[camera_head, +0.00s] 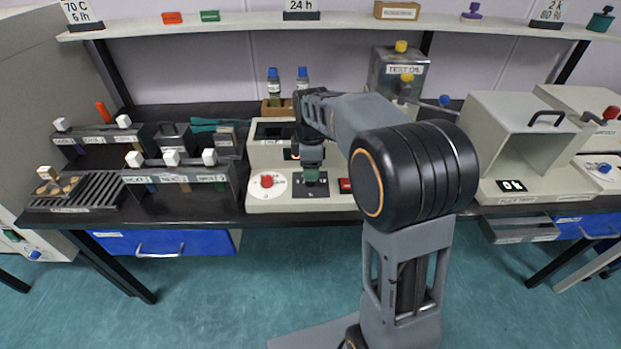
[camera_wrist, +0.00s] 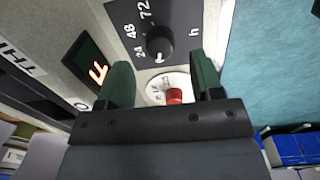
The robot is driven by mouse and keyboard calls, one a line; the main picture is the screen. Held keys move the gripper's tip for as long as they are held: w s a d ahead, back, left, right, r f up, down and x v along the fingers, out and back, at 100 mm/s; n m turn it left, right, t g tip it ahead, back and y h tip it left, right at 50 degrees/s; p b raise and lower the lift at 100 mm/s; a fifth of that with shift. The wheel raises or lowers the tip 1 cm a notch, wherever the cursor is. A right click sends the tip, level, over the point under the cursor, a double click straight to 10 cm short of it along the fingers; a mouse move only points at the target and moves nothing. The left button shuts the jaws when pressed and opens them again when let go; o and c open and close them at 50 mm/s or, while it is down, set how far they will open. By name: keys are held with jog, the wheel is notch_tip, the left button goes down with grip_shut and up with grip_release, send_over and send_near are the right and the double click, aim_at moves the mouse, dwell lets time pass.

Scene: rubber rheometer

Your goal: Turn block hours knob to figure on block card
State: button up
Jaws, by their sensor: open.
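The black block hours knob (camera_wrist: 158,43) sits on a dark plate marked 24, 48, 72 and h in the wrist view. A small white mark shows on its side nearer my gripper; I cannot tell which figure it points to. My gripper (camera_wrist: 160,62) is open, its two green fingers apart and the knob beyond the gap between their tips. In the head view my gripper (camera_head: 311,172) hangs over the dark plate (camera_head: 310,192) of the cream block unit (camera_head: 326,204) and hides the knob. The card reading 24 h (camera_head: 301,6) stands on the shelf above.
A red knob (camera_wrist: 174,96) on a white dial lies beside the hours knob, between my fingers in the wrist view. A lit display (camera_wrist: 96,74) is nearby. In the head view, a red button (camera_head: 345,185) is right of the plate. Bottles (camera_head: 274,86) stand behind.

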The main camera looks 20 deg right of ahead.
jog(key=shift+w+f, duration=0.1)
jog(key=shift+f, duration=2)
jog(key=c, duration=0.9)
